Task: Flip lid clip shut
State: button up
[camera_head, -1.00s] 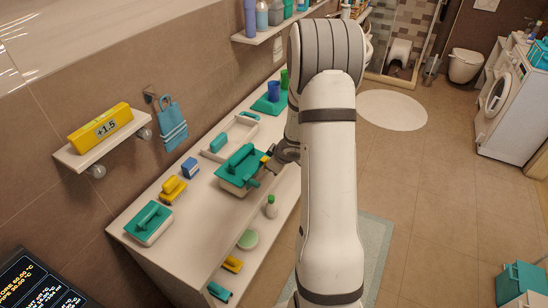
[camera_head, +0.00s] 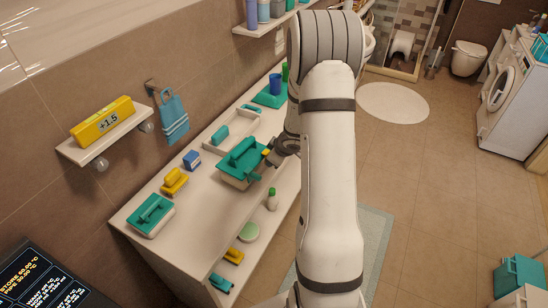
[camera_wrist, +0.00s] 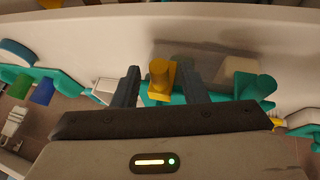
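A box with a teal lid and handle (camera_head: 240,158) stands on the counter, just left of my gripper (camera_head: 271,156). A teal clip (camera_head: 253,177) sticks out from its front side. A yellow piece (camera_head: 265,153) shows at the side by my gripper. In the wrist view, a yellow block with a rounded end (camera_wrist: 159,78) stands between the two dark fingers of my gripper (camera_wrist: 159,72), with gaps on both sides. A teal piece (camera_wrist: 254,87) sticks out to the right. My gripper is open. My arm hides part of the counter behind it.
On the counter (camera_head: 205,204) are another teal-lidded box (camera_head: 151,215), a yellow brush (camera_head: 174,181), a blue block (camera_head: 192,160) and a white tray (camera_head: 236,146). A lower shelf holds a green-capped bottle (camera_head: 272,199).

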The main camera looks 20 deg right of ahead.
jog(key=p+v, duration=0.3)
jog(key=v, duration=0.4)
jog(key=shift+s+r, duration=0.2)
jog(key=shift+r, duration=0.2)
jog(key=s+a+r+m+h+b, duration=0.2)
jog(key=s+r+m+h+b, duration=0.25)
jog(key=r, duration=0.75)
jog(key=s+a+r+m+g+y+b, duration=0.1)
jog(key=s+a+y, duration=0.1)
jog(key=s+a, duration=0.4)
jog(key=s+a+r+m+g+y+b, duration=0.1)
jog(key=s+a+m+g, duration=0.1)
jog(key=s+a, duration=0.5)
jog(key=s, duration=0.6)
jog(key=shift+s+a+y, duration=0.2)
jog(key=shift+s+y, duration=0.05)
jog(key=shift+y, duration=0.1)
jog(key=shift+r, duration=0.1)
